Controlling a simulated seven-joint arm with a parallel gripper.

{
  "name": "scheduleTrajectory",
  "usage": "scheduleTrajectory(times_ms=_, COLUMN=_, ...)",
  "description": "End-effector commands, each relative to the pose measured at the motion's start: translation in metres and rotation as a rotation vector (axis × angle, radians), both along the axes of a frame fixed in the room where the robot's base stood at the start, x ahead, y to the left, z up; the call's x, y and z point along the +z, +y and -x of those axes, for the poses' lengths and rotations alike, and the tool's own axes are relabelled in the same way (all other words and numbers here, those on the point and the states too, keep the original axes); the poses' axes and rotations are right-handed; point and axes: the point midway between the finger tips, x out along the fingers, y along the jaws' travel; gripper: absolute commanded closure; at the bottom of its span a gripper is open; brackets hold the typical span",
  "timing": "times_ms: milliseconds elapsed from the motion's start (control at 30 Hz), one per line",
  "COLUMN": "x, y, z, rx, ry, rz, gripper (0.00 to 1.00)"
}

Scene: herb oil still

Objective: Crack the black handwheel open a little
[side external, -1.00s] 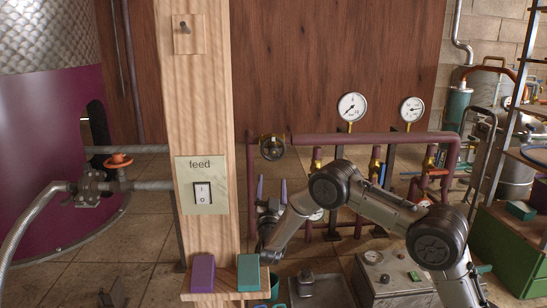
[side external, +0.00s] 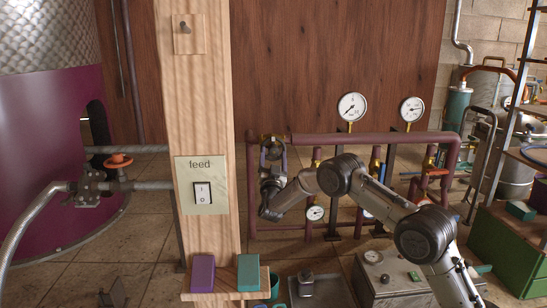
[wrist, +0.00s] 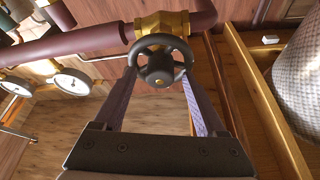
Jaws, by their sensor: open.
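The black handwheel (side external: 272,149) sits on the dark red pipework just right of the wooden post, partly hidden by my gripper in the side view. In the wrist view the handwheel (wrist: 160,66) faces me, round with a dark hub, on a brass valve body (wrist: 165,22). My gripper (side external: 273,156) is raised in front of it, fingers pointing up. In the wrist view my gripper (wrist: 160,78) is open, with one long finger at the left and one at the right of the wheel's rim. I cannot tell whether they touch it.
The wooden post (side external: 196,100) with the feed switch (side external: 203,193) stands close to the left of my gripper. Dark red pipe (side external: 385,138) runs right from the valve, with white gauges (side external: 352,106) above. A small shelf (side external: 226,295) holds purple and teal blocks.

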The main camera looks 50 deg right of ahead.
Motion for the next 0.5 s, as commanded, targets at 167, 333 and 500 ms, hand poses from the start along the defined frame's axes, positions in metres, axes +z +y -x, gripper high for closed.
scheduleTrajectory(times_ms=167, x=0.0000, y=0.0002, z=0.0001, rx=0.000, ry=0.000, rz=0.000, gripper=0.37)
scheduleTrajectory(times_ms=333, x=0.0000, y=0.0003, z=0.0002, rx=0.000, ry=0.000, rz=0.000, gripper=0.68)
scheduleTrajectory(times_ms=500, x=0.0000, y=0.0004, z=0.0002, rx=0.000, ry=0.000, rz=0.000, gripper=0.98)
